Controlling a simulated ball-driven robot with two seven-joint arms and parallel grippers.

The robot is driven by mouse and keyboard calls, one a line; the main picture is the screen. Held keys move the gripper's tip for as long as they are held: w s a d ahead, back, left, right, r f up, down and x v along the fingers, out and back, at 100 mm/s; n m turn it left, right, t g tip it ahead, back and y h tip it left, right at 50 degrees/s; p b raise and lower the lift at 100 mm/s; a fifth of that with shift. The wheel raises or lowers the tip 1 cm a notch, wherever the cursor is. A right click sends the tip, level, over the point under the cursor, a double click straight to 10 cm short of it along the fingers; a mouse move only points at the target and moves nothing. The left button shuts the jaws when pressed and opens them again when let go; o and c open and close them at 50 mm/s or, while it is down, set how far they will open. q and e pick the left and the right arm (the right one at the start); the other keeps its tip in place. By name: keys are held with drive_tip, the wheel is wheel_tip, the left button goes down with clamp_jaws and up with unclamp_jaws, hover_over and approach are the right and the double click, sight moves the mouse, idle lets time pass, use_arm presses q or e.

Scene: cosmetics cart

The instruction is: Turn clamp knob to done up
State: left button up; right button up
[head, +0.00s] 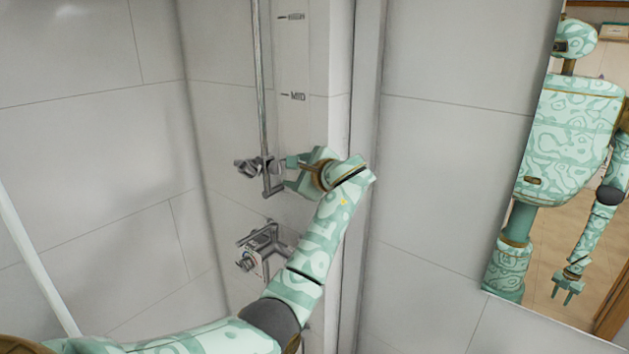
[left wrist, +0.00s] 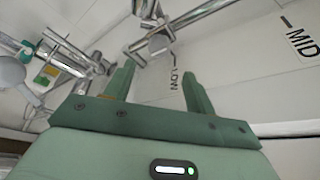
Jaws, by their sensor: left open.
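A chrome clamp with a knob (head: 250,167) sits on a vertical shower rail (head: 262,90) in the head view. In the left wrist view the clamp (left wrist: 155,38) is just beyond the fingertips. My left gripper (head: 287,175) is open, with its fingers pointing left at the clamp's right side. In the left wrist view, my left gripper (left wrist: 160,78) has nothing between its fingers. I cannot tell whether a finger touches the clamp. The knob's turn position is too small to read.
A chrome mixer valve (head: 262,248) is on the wall below the clamp. A scale strip (head: 293,60) with height marks runs beside the rail. A mirror (head: 570,170) at the right reflects my body and a hanging arm. Tiled walls close in the corner.

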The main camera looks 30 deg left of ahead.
use_arm(q)
drive_tip(key=b+v, duration=0.2)
drive_tip(key=v, duration=0.5)
drive_tip(key=shift+d, duration=0.3)
drive_tip(key=shift+r, duration=0.1)
